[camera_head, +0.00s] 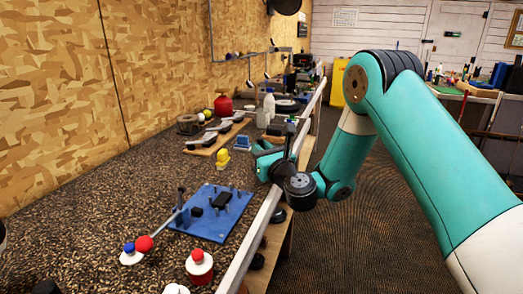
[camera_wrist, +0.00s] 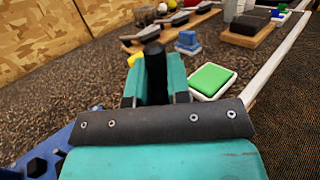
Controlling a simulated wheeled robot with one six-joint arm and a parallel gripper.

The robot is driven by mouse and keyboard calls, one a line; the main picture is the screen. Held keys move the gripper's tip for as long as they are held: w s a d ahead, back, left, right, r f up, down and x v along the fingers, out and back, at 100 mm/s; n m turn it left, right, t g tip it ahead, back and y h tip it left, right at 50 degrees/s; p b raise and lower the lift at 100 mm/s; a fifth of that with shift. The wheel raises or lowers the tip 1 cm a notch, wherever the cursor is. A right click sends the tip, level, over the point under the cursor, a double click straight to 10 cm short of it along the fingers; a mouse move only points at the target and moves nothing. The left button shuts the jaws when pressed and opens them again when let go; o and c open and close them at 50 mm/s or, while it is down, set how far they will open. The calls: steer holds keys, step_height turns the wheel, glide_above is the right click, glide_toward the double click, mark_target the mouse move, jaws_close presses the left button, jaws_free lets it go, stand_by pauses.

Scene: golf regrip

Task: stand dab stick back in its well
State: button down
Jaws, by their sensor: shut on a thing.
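My gripper (camera_wrist: 155,85) is shut on a dark upright stick (camera_wrist: 153,62) with a rounded top, which I take for the dab stick. Its lower end is hidden behind the teal fingers and the dark wrist bar. In the head view my gripper (camera_head: 265,158) is above the right edge of the bench, beyond the blue board; the stick cannot be made out there. I cannot tell which thing is the stick's well.
A blue board (camera_head: 228,222) with dark posts and blocks lies between the pots and my gripper. A yellow block (camera_head: 222,158) and a blue block (camera_head: 242,143) stand left of my gripper. A green pad (camera_wrist: 209,79) in a white tray sits just beyond the fingers. Golf clubheads lie farther back.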

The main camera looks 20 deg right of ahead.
steer(key=c, duration=1)
jaws_free()
step_height(320, 180, up, 8)
steer(key=p, duration=0.8)
steer(key=shift+r, duration=0.1)
